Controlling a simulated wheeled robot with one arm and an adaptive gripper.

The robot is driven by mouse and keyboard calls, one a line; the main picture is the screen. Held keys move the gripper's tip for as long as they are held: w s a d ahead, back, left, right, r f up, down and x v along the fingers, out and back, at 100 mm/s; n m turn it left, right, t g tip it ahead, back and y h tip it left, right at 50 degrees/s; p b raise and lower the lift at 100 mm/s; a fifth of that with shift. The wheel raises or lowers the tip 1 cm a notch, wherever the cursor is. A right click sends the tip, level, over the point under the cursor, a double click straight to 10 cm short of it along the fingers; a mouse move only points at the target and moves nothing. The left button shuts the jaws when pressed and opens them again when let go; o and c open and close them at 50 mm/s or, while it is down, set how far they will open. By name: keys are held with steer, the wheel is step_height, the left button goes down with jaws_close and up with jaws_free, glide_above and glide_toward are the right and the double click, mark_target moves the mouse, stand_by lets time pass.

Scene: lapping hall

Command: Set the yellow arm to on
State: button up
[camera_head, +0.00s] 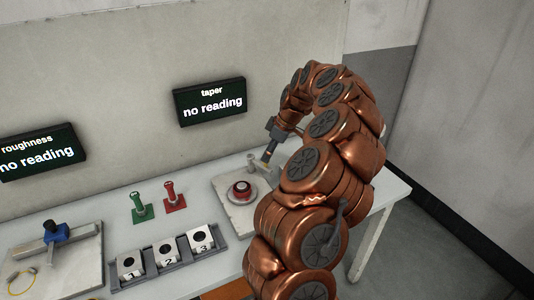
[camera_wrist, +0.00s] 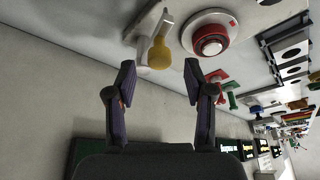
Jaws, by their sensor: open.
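The yellow arm (camera_wrist: 160,50) shows in the wrist view as a short lever with a rounded end, beside a pale grey post (camera_wrist: 142,45). In the head view a small yellow part (camera_head: 266,157) shows just by my fingertips, mostly hidden by my arm. My gripper (camera_wrist: 159,73) is open, one finger to each side of the lever's end in the picture. I cannot tell whether the fingers reach around it or touch it. In the head view my gripper (camera_head: 269,152) is above the pale plate at the table's right. No on or off marking is readable.
A red round knob on a white disc (camera_head: 241,190) is close beside the lever. Green (camera_head: 140,207) and red (camera_head: 174,197) pegs and a numbered block rack (camera_head: 168,262) are to the left. The taper display (camera_head: 209,102) and roughness display (camera_head: 40,152) read "no reading".

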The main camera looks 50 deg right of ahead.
steer(key=shift+x, duration=1.05)
steer(key=shift+c, duration=0.4)
jaws_close()
